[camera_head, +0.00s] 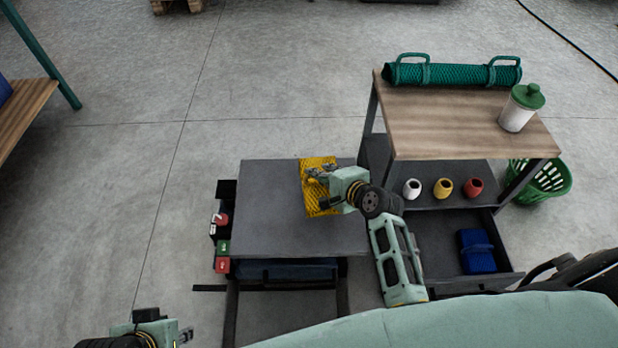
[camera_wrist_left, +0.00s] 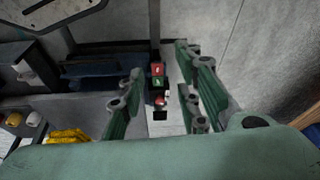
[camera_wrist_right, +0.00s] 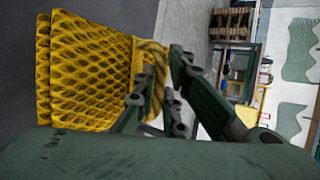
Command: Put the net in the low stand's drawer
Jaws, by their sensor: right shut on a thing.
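A yellow folded net (camera_head: 318,205) is at the right part of the low grey stand's top (camera_head: 268,205); it fills the left of the right wrist view (camera_wrist_right: 85,75). My right gripper (camera_head: 318,177) is shut on the net's rope-like end. I cannot tell whether the net touches the top. Under the stand's front edge is a dark drawer-like part (camera_head: 300,274) with blue inside; how far it is open is unclear. My left gripper (camera_wrist_left: 160,105) is open and empty, low at the left in the head view (camera_head: 165,332).
A wooden-topped bench (camera_head: 460,130) at the right holds a green net roll (camera_head: 450,75) and a lidded jar (camera_head: 518,110). Its open drawer (camera_head: 430,245) holds a blue bundle (camera_head: 475,250). Red and green switches (camera_head: 222,248) line the stand's left side.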

